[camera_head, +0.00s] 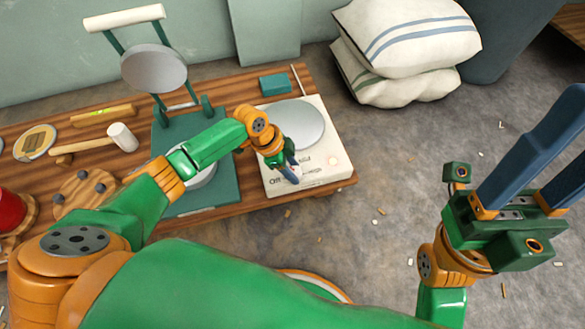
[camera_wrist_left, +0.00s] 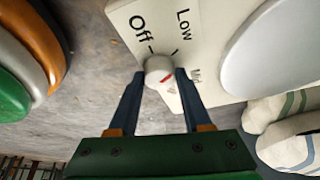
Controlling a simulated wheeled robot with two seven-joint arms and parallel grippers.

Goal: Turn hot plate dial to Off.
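The hot plate (camera_head: 315,177) is a cream box with a round grey heating disc (camera_head: 297,125), near the right end of the wooden table. Its white dial (camera_wrist_left: 158,68) with a red mark shows in the left wrist view, beside the printed words Off and Low and a third, partly covered word. The red mark points away from Off. My left gripper (camera_head: 291,172) is over the front of the hot plate; its blue fingertips (camera_wrist_left: 160,73) sit on both sides of the dial and appear to touch it. My right gripper (camera_head: 562,148) is open and empty, off the table at the right.
A mallet (camera_head: 122,137) lies further left. Striped sacks (camera_head: 405,45) lie on the floor behind.

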